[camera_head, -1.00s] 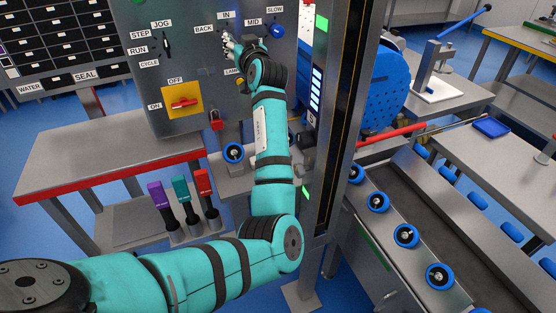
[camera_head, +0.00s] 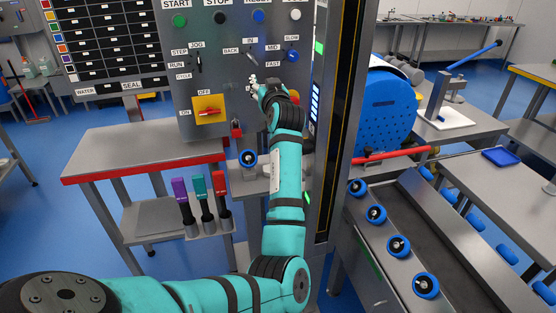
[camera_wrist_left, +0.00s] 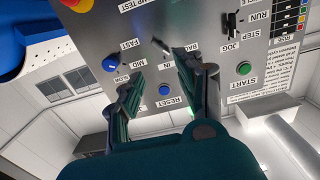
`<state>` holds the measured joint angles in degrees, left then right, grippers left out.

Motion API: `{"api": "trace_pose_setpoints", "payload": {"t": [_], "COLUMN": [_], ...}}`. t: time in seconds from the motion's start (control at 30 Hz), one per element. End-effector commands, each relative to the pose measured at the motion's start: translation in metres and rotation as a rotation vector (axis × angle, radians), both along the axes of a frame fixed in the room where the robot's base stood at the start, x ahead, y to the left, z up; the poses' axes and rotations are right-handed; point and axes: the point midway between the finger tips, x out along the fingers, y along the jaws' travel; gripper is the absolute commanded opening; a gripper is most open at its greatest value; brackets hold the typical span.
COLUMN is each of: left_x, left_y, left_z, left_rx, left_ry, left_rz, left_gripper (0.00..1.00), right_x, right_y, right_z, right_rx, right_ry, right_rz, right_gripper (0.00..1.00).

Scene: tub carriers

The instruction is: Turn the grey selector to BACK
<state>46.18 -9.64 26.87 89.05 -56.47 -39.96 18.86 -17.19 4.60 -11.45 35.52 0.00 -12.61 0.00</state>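The grey selector (camera_head: 250,58) is on the upright grey panel, under the labels BACK and IN. It also shows in the left wrist view (camera_wrist_left: 161,47), beyond my fingers, with a thin handle; I cannot tell exactly which label it points at. My left gripper (camera_head: 253,86) is in front of the panel, below the selector in the head view. In the left wrist view its two fingers (camera_wrist_left: 158,88) are apart with nothing between them, and the selector looks clear of them. My right gripper is in neither view.
A blue SLOW/MID/FAST knob (camera_head: 291,56) sits right of the selector. A red switch on a yellow plate (camera_head: 208,110) and a red padlock (camera_head: 237,129) are at lower left. A dark post (camera_head: 340,120) stands right of the panel.

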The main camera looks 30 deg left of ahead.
Motion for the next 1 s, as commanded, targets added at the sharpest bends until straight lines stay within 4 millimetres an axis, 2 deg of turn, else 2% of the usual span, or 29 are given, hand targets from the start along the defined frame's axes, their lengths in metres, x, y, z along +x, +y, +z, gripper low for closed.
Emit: {"api": "trace_pose_setpoints", "payload": {"t": [0.47,0.73,1.0], "left_x": [-0.036,-0.041,-0.035], "left_y": [-0.011,-0.030,-0.048], "left_z": [-0.080,-0.131,-0.174], "left_rx": [-0.036,-0.044,-0.042], "left_ry": [0.146,0.246,0.321], "left_rz": [-0.038,-0.106,-0.177], "left_gripper": [0.37,0.37,0.37], "right_x": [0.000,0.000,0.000], "right_y": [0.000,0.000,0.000], "right_z": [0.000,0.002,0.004], "right_rx": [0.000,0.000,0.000], "right_ry": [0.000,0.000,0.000], "right_rz": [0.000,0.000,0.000], "right_gripper": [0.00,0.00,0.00]}}
